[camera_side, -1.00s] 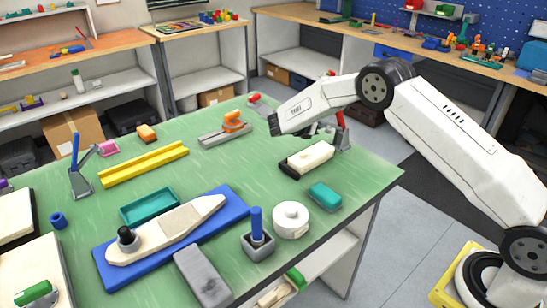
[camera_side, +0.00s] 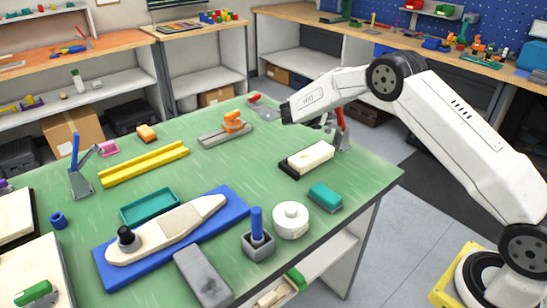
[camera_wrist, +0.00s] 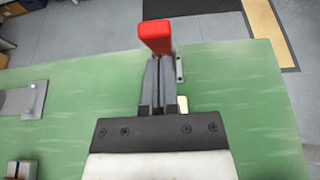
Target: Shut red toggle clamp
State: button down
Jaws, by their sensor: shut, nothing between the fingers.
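The red toggle clamp (camera_side: 341,131) stands at the far right edge of the green table, its red handle upright. My arm hides part of the handle in the side view. In the wrist view the red handle's end (camera_wrist: 155,37) is large, right at the fingertips. My gripper (camera_wrist: 161,62) is shut and empty, its two dark fingers together. Whether the fingertips touch the handle I cannot tell. In the side view my gripper (camera_side: 328,122) is on the near-left side of the clamp, above the table, with its fingers partly hidden.
A cream block on a dark base (camera_side: 308,158) lies just in front of the clamp. A teal block (camera_side: 325,197) and a white round part (camera_side: 291,220) lie nearer.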

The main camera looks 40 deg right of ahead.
aim_at(335, 112)
jog(key=shift+d+r+y, duration=0.25)
jog(key=shift+d+y, duration=0.05)
jog(key=shift+d+r+y, duration=0.8)
jog(key=shift+d+y, duration=0.25)
jog(key=shift+y, duration=0.25)
jog(key=d+y, duration=0.1)
jog(key=d+r+y, duration=0.1)
jog(key=d+y, duration=0.1)
jog(key=shift+d, duration=0.1)
jog(key=shift+d+y, duration=0.9)
jog(key=shift+y, duration=0.2)
jog(key=shift+d+f+y, duration=0.2)
jog(key=shift+d+y, duration=0.6)
jog(key=shift+d, duration=0.2)
jog(key=shift+d+f+y, duration=0.15)
jog(key=shift+d+y, duration=0.65)
jog(key=shift+d, duration=0.3)
jog(key=shift+r, duration=0.1)
